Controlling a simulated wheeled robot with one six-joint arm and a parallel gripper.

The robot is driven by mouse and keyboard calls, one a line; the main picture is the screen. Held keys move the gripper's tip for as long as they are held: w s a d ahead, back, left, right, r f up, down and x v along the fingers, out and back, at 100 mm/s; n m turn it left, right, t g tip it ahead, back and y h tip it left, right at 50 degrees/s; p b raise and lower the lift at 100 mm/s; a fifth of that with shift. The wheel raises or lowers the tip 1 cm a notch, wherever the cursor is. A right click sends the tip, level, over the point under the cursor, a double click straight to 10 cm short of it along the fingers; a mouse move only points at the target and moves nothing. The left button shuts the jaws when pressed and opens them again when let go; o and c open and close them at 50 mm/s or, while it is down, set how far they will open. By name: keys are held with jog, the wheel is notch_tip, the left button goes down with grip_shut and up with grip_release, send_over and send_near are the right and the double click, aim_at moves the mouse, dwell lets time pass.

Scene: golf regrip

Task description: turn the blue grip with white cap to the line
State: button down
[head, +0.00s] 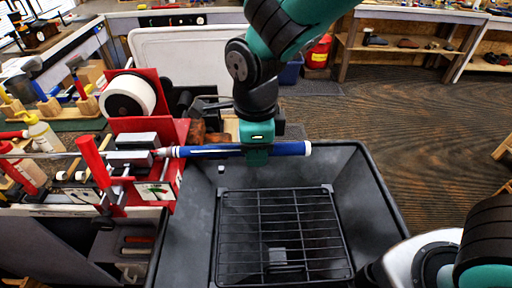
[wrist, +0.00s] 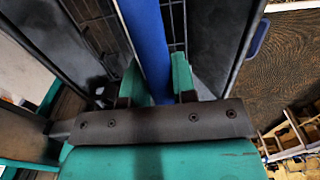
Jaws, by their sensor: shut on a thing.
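The blue grip (head: 225,150) lies level on the end of a shaft, with its white cap (head: 308,148) at the right end. A white band and red part show at its left end, by the vise (head: 132,153) that holds the shaft. My gripper (head: 257,152) is shut on the grip, nearer the cap than the vise. In the wrist view the blue grip (wrist: 147,40) runs between my two green fingers (wrist: 157,82). The cap is not seen in the wrist view. I cannot make out the line.
A black tub (head: 375,195) with a wire rack (head: 280,235) is below the grip. A red stand with a white tape roll (head: 127,96) is behind the vise. Bottles (head: 42,135) and tools crowd the bench at left. Open wooden floor (head: 400,100) is at right.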

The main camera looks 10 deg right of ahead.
jog(key=shift+g+y+p, duration=0.4)
jog(key=shift+g+p, duration=1.6)
jog(key=shift+p, duration=0.95)
jog(key=c, duration=0.8)
grip_release()
jog(key=shift+c, duration=0.2)
jog(key=v, duration=1.7)
jog(key=shift+r, duration=0.25)
